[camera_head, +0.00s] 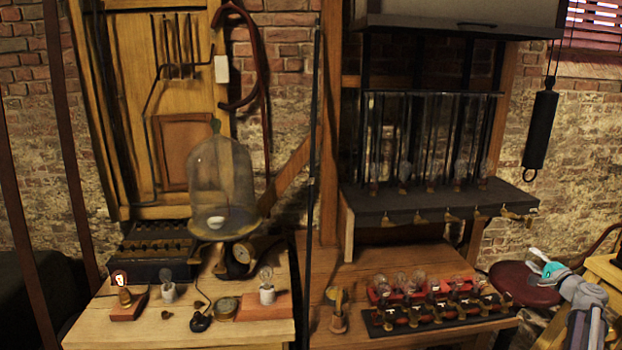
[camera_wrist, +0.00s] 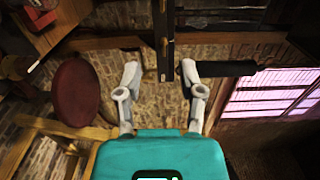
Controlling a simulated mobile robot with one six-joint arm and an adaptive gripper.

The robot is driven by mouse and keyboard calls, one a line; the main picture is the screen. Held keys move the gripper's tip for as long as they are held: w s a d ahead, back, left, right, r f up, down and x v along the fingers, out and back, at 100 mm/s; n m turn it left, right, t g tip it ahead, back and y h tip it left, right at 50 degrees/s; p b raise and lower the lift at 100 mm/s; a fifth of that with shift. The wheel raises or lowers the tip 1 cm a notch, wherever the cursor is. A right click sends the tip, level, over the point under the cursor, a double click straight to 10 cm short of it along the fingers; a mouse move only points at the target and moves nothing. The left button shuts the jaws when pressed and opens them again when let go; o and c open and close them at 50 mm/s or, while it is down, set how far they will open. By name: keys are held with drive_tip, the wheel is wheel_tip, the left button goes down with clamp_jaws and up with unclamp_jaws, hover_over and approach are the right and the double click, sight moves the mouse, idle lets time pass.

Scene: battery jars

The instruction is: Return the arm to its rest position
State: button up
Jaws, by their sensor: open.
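My gripper (camera_head: 545,268) is at the right edge of the head view, in front of the dark red round stool and to the right of the shelf stand. In the wrist view my gripper (camera_wrist: 160,68) shows its two pale fingers spread wide apart beyond a teal body. Nothing is between the fingers except the distant wall and a dark post behind. My arm (camera_head: 588,310) comes in from the lower right corner, and most of it is outside the head view.
The red stool (camera_head: 522,284) also shows in the wrist view (camera_wrist: 79,92). A wooden table (camera_head: 415,262) carries bulbs in a red-and-black rack (camera_head: 440,312). A black cylinder (camera_head: 541,130) hangs at right. Another table (camera_head: 95,318) holds a glass bell jar (camera_head: 222,175) and small lamps.

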drive_tip(key=a+f+n+g+y, duration=0.2)
drive_tip(key=a+f+n+g, duration=0.15)
drive_tip(key=a, duration=0.85)
drive_tip(key=a+f+n+g+y, duration=0.1)
drive_tip(key=a+f+n+g, duration=0.25)
drive_tip(key=a, duration=0.75)
drive_tip(key=a+f+n+g+y, duration=0.25)
drive_tip(key=a+f, duration=0.25)
drive_tip(key=a, duration=0.7)
drive_tip(key=s+a+f+n+g+h, duration=0.3)
drive_tip(key=s+a+g, duration=0.1)
drive_tip(key=s+a, duration=0.4)
drive_tip(key=s+a+f+n+g+h, duration=0.3)
drive_tip(key=s+a+n+g+h, duration=0.1)
drive_tip(key=s+a, duration=0.5)
drive_tip(key=shift+s+f, duration=0.3)
drive_tip(key=shift+s, duration=0.85)
